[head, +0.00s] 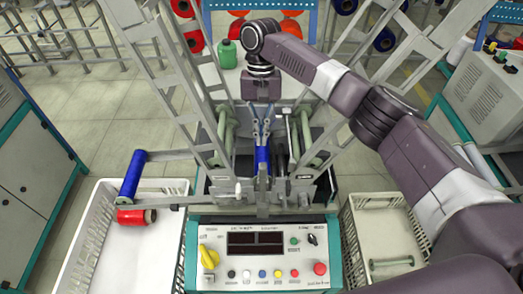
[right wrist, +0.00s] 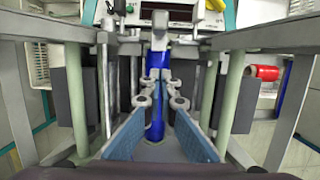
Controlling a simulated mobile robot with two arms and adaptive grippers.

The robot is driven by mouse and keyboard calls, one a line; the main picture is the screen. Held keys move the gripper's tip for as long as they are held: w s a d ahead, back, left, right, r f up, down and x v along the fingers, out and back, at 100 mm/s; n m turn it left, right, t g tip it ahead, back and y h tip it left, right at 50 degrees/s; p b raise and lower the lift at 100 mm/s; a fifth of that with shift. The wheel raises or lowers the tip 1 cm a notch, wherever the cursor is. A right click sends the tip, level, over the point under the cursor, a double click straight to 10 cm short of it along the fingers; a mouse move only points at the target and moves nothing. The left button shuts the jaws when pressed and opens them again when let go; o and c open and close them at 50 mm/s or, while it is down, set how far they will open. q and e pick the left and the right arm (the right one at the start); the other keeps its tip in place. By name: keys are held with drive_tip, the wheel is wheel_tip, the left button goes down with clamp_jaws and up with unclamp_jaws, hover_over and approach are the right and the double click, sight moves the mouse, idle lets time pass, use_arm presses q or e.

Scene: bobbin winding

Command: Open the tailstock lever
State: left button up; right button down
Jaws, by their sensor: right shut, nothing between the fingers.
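My right gripper (head: 261,138) reaches down into the winding machine (head: 262,187) from the back, shut and with nothing held. Its two blue-padded fingers also show in the right wrist view (right wrist: 161,102). A blue bobbin (head: 262,162) stands in the machine's middle just below the fingertips; it shows behind them in the wrist view (right wrist: 157,124). An upright grey rod with a pale top (head: 288,124) stands just right of the gripper. I cannot tell for sure which part is the tailstock lever. A white handle (head: 238,190) shows at the front left. My left gripper is not in view.
A control panel (head: 262,263) with buttons fronts the machine. Another crate (head: 352,240) stands right. Grey frame uprights (head: 170,85) closely flank the gripper.

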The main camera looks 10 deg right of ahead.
drive_tip(key=shift+x, duration=1.05)
drive_tip(key=shift+s+a+p, duration=0.25)
drive_tip(key=shift+s+p, duration=0.65)
drive_tip(key=shift+s, duration=0.35)
use_arm(q)
drive_tip(key=shift+s+r, duration=0.4)
drive_tip(key=shift+r, duration=0.25)
drive_tip(key=shift+s+r, duration=0.35)
drive_tip(key=shift+r, duration=0.25)
use_arm(e)
drive_tip(key=shift+s+a+f, duration=0.1)
drive_tip(key=shift+s+a, duration=0.05)
drive_tip(key=shift+s, duration=0.65)
use_arm(q)
drive_tip(key=shift+p, duration=0.3)
use_arm(e)
drive_tip(key=shift+w, duration=0.1)
